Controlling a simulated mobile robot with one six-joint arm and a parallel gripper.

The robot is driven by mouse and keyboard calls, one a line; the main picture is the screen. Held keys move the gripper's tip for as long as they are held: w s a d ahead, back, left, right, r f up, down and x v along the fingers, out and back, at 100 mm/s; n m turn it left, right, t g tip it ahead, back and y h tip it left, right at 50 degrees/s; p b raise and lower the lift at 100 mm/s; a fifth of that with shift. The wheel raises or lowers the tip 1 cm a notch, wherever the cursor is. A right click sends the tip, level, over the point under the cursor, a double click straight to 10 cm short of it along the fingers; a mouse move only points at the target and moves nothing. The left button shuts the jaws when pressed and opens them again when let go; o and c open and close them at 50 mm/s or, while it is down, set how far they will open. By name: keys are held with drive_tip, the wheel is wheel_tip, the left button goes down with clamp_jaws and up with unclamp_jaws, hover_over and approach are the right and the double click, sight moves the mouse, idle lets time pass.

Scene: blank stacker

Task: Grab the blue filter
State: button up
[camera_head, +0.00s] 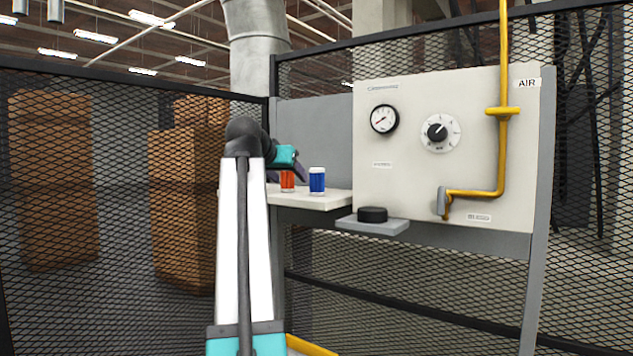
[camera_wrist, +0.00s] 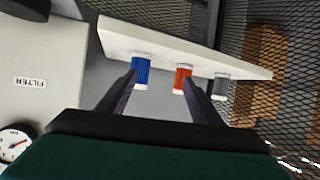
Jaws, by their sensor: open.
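The blue filter (camera_head: 317,181), a small cylinder with white ends, stands upright on a pale shelf (camera_head: 325,202). In the wrist view the blue filter (camera_wrist: 141,72) shows beside the left fingertip, which covers part of its edge. My gripper (camera_wrist: 160,77) is open, with nothing held between its fingers. In the head view my gripper (camera_head: 301,174) is at the left part of the shelf, left of the blue filter and partly hidden by my arm. An orange-red filter (camera_head: 287,181) stands left of the blue one; it also shows near the right fingertip in the wrist view (camera_wrist: 183,79).
A grey filter (camera_wrist: 221,86) stands past the red one in the wrist view. Right of the shelf, a panel (camera_head: 440,90) carries a gauge, a dial and a yellow pipe (camera_head: 502,140). A black round piece (camera_head: 372,214) sits on a small grey ledge. Mesh fencing surrounds the place.

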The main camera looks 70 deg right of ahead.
sight(314, 175)
drive_tip(key=shift+m+h, duration=0.3)
drive_tip(key=s+r, duration=0.3)
drive_tip(key=s, duration=0.1)
drive_tip(key=shift+a+r, duration=0.2)
drive_tip(key=shift+r, duration=0.15)
drive_tip(key=shift+w, duration=0.1)
drive_tip(key=shift+b+x, duration=0.9)
drive_tip(key=shift+x, duration=3.45)
